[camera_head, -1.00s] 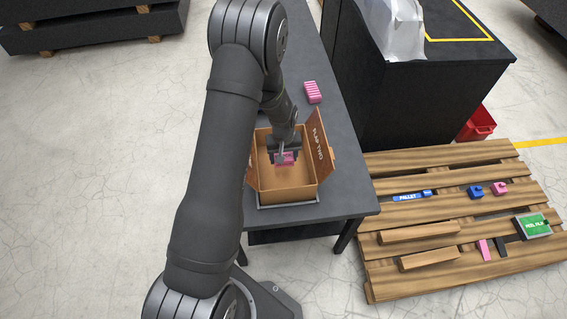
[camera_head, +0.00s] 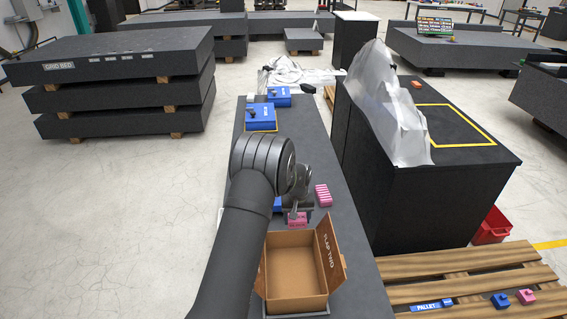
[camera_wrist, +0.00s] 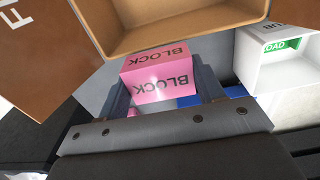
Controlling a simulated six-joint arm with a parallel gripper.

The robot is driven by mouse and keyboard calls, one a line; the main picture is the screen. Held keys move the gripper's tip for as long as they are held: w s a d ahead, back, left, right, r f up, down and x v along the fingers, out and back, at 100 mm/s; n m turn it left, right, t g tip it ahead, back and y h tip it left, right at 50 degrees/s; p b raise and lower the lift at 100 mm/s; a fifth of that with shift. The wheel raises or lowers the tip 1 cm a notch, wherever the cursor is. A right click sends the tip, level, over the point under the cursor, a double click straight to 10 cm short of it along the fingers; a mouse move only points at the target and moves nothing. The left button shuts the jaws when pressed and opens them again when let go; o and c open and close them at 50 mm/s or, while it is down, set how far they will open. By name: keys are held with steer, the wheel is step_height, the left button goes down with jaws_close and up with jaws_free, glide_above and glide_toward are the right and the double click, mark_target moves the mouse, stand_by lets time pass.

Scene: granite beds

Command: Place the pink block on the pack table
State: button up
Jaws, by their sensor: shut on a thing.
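The pink block (camera_head: 297,219) is between the fingers of my gripper (camera_head: 298,210), just beyond the far edge of the open cardboard box (camera_head: 265,270). In the wrist view the block (camera_wrist: 160,73) shows "BLOCK" on two faces, with my gripper (camera_wrist: 165,95) shut on it. The box stands on a long grey table (camera_head: 308,135) with its flaps out; its inside looks empty. To the right is a black bench (camera_head: 470,165) with a yellow outline on top. No label tells me which one is the pack table. Whether the block touches the grey table is unclear.
A pink ribbed piece (camera_head: 323,195) lies right of my gripper, with a blue thing (camera_head: 277,204) left of it. Blue boxes (camera_head: 261,118) stand farther back. Clear plastic (camera_head: 390,100) covers part of the bench. The wrist view shows a white tub (camera_wrist: 252,65) at right.

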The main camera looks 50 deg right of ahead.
steer(key=w+d+f, duration=0.2)
steer(key=w+d, duration=0.3)
steer(key=d, duration=0.1)
steer(key=f, duration=0.9)
steer(key=shift+w+f, duration=0.3)
steer(key=shift+w, duration=0.05)
steer(key=shift+f, duration=0.1)
steer(key=o, duration=1.2)
steer(key=shift+c, duration=0.2)
steer(key=shift+a, duration=0.1)
step_height(320, 180, up, 12)
